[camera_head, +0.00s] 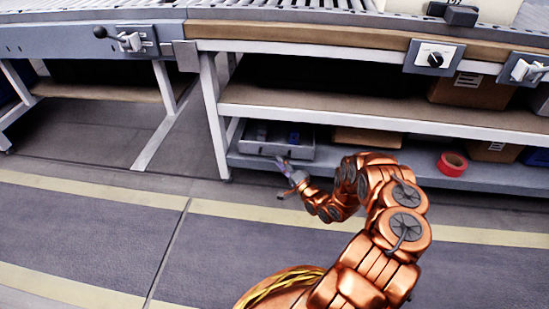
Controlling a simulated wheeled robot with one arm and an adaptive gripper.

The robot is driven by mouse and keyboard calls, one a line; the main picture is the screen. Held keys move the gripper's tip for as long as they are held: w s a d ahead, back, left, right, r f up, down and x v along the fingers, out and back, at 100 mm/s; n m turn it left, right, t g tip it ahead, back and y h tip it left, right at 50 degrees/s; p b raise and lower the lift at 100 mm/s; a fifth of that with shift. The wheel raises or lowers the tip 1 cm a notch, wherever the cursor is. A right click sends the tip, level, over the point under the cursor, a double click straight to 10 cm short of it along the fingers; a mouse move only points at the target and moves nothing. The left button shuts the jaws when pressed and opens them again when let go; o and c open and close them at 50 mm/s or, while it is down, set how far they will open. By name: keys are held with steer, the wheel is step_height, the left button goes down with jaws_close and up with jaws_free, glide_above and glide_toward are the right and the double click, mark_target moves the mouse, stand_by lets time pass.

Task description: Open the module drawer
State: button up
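The module drawer appears to be the grey box (240,147) on the low shelf of the bench, left of the picture's middle. Small dark and blue items show inside it. I cannot tell how far it is pulled out. My copper-coloured arm reaches from the bottom of the picture toward it. My gripper (282,178) is in front of the box's lower front edge, with its fingers spread apart, one up and one down. Nothing shows between them. The upper finger overlaps the front of the box in the picture; I cannot tell if it touches.
A bench leg (213,115) stands just left of the box. The middle shelf (300,110) hangs above it. A red tape roll (452,163) and cardboard boxes (470,90) are to the right. The floor (100,235) in front is clear.

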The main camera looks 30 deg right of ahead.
mark_target(275, 156)
steer(key=shift+w+a+r+b, duration=0.1)
steer(key=shift+w+r+b, duration=0.15)
steer(key=shift+w, duration=0.95)
steer(key=shift+w+r+b, duration=0.1)
steer(key=shift+w+b, duration=0.1)
steer(key=shift+w, duration=0.95)
jaws_close()
